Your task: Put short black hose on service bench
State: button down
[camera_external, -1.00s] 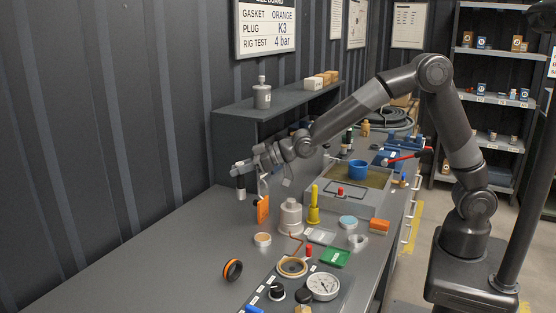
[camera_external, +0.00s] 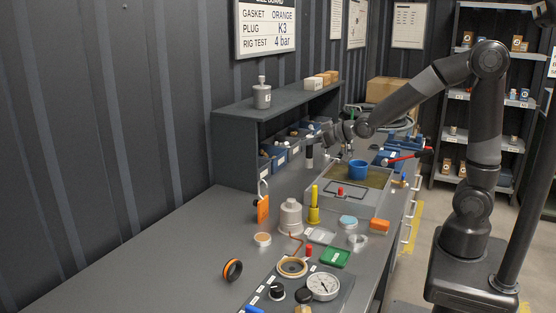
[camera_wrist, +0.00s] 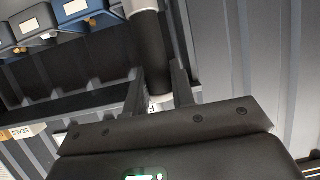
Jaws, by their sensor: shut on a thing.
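My gripper (camera_external: 317,142) is shut on the short black hose (camera_wrist: 152,50), a dark cylinder with pale metal ends. In the wrist view the hose stands between the two fingers of my gripper (camera_wrist: 157,88). In the external view the hose (camera_external: 309,155) hangs small and upright, in the air near the shelf unit's right end and short of the blue cup. The long grey bench (camera_external: 150,255), likely the service bench, runs below, with its near left part bare.
A shelf unit with blue bins (camera_external: 278,153) stands along the wall. A sunken tray with a blue cup (camera_external: 358,170) is to the right. A white flask (camera_external: 291,216), yellow post (camera_external: 314,205), orange tag (camera_external: 263,208), orange-black ring (camera_external: 232,270) and gauge (camera_external: 323,287) crowd the middle.

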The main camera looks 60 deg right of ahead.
notch_tip(320, 180, up, 26)
jog(key=s+d, duration=0.2)
jog(key=w+a+f+n+g+y, duration=0.1)
jog(key=w+a+f+n+y, duration=0.15)
jog(key=a, duration=0.85)
jog(key=w+a+f+n+g+y, duration=0.1)
jog(key=a+f+n+y, duration=0.15)
jog(key=a, duration=0.95)
jog(key=w+a+f+n+g+y, duration=0.1)
jog(key=w+a+f+n+y, duration=0.15)
jog(key=a, duration=0.85)
jog(key=s+a+r+n+g+y, duration=0.2)
jog(key=s+a+r, duration=0.15)
jog(key=a, duration=0.35)
jog(key=s+a+r+n+g+y, duration=0.2)
jog(key=a+r+n, duration=0.15)
jog(key=a, duration=0.45)
notch_tip(320, 180, down, 26)
jog(key=s+a+f, duration=0.3)
jog(key=a+f, duration=0.8)
jog(key=shift+f+m, duration=0.3)
jog(key=shift+m, duration=0.1)
